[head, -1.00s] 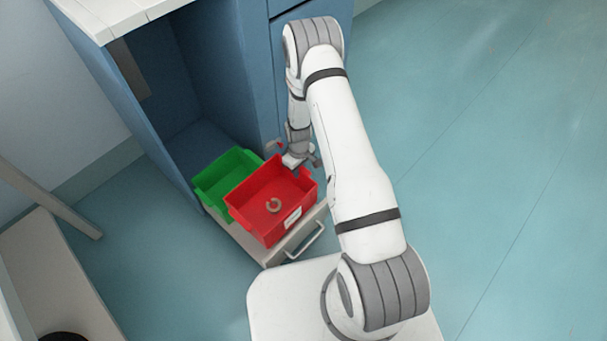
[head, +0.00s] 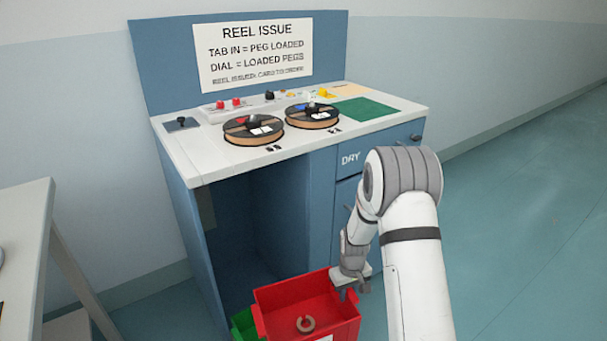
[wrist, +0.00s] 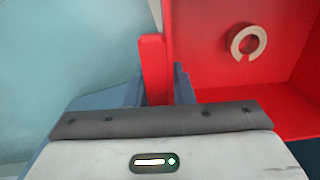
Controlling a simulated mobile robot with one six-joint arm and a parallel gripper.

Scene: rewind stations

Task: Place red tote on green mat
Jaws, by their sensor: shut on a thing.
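The red tote (head: 307,293) is low in the head view, in front of the blue station, with a tan ring (head: 306,324) inside it. My gripper (head: 351,281) is at the tote's right rim. In the wrist view, my gripper (wrist: 155,90) is shut on a red upright part of the tote (wrist: 225,65), and the ring (wrist: 248,41) shows inside. The green mat (head: 365,108) lies flat and bare on the right part of the station's white top, well above the tote. The tote's lower part is cut off by the frame edge.
A green tote (head: 243,325) shows partly, behind and left of the red one. Two reels (head: 253,130) (head: 311,115) stand left of the mat, with small coloured parts behind them. A white table (head: 35,215) is at the left. The floor at right is clear.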

